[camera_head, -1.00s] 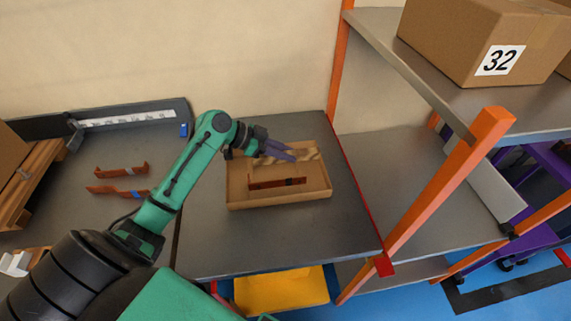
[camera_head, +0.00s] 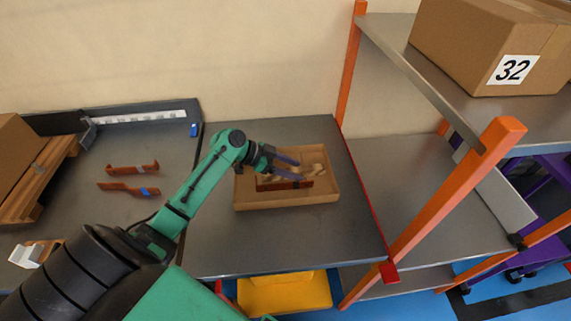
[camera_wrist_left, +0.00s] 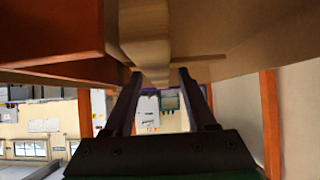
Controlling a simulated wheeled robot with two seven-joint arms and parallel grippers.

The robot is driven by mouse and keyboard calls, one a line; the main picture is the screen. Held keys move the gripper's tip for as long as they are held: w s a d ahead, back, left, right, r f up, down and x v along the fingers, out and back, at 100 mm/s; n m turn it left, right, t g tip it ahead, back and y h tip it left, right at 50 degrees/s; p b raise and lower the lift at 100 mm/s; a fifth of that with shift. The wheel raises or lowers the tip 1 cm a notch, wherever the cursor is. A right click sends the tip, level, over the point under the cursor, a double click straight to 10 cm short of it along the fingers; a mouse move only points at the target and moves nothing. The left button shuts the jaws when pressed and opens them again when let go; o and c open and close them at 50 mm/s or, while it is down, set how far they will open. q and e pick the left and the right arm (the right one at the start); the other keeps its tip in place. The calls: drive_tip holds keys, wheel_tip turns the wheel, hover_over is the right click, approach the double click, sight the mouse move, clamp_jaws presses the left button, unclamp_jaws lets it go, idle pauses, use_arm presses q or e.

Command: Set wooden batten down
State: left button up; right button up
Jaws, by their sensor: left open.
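A light wooden batten (camera_head: 314,170) lies in the right part of a shallow cardboard tray (camera_head: 290,203), partly hidden by my left gripper. It also shows in the left wrist view (camera_wrist_left: 145,40), in front of my fingers. A copper-coloured bent bar (camera_head: 285,185) lies in the tray on the near side of the batten. My left gripper (camera_head: 299,169) is over the tray with its two dark fingers apart. In the left wrist view the fingers (camera_wrist_left: 160,75) are spread with a gap between them. Whether they touch the batten is unclear. My right gripper is out of view.
Two bent copper bars (camera_head: 130,190) lie on the grey table at left, near a long ruler strip (camera_head: 137,119). An orange-framed shelf (camera_head: 440,195) with a box marked 32 (camera_head: 480,45) stands at right. The table in front of the tray is clear.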

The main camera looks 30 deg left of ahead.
use_arm(q)
drive_tip(key=b+v, duration=0.1)
drive_tip(key=v, duration=1.1)
drive_tip(key=shift+d+r, duration=0.1)
drive_tip(key=shift+w, duration=0.1)
